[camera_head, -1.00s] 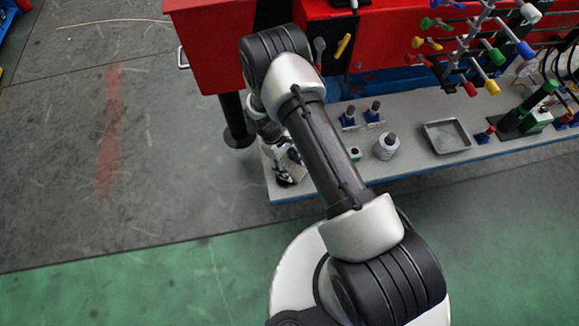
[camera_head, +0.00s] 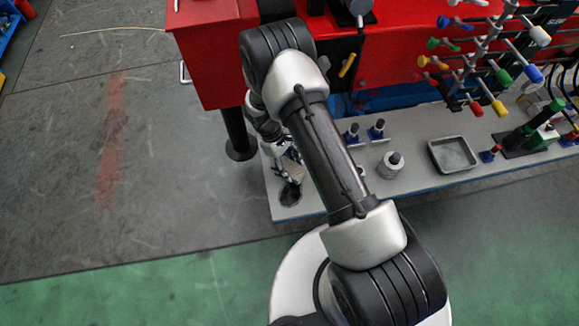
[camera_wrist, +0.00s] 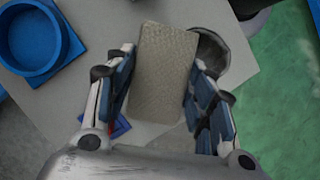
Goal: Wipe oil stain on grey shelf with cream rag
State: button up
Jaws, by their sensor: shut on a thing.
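The cream rag (camera_wrist: 162,75) is a flat, textured pad between the two fingers of my gripper (camera_wrist: 162,62) in the wrist view. My gripper (camera_head: 287,168) is shut on it over the left end of the grey shelf (camera_head: 318,197) in the head view. I cannot tell whether the rag touches the shelf (camera_wrist: 105,22).
A blue round container (camera_wrist: 30,42) is at upper left in the wrist view. A grey canister (camera_head: 391,166) and a metal tray (camera_head: 453,154) stand farther right on the shelf. A red cabinet (camera_head: 213,60) overhangs behind. A black leg (camera_head: 238,135) stands left of the shelf.

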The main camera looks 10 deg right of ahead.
jog(key=shift+r+p, duration=1)
jog(key=shift+r, duration=1)
jog(key=shift+w, duration=0.1)
notch_tip(320, 180, up, 8)
jog(key=d+m+y+b, duration=0.1)
jog(key=d+m+b, duration=0.1)
jog(key=m+b, duration=0.2)
notch_tip(320, 180, up, 9)
jog(key=m+g+y+b, duration=0.1)
jog(key=m+y+b, duration=0.1)
jog(key=m, duration=0.2)
send_over(289, 166)
jog(key=s+d, duration=0.1)
jog(key=d, duration=0.1)
jog(key=shift+s+d+f, duration=0.15)
jog(key=shift+d, duration=0.05)
jog(key=shift+d, duration=0.1)
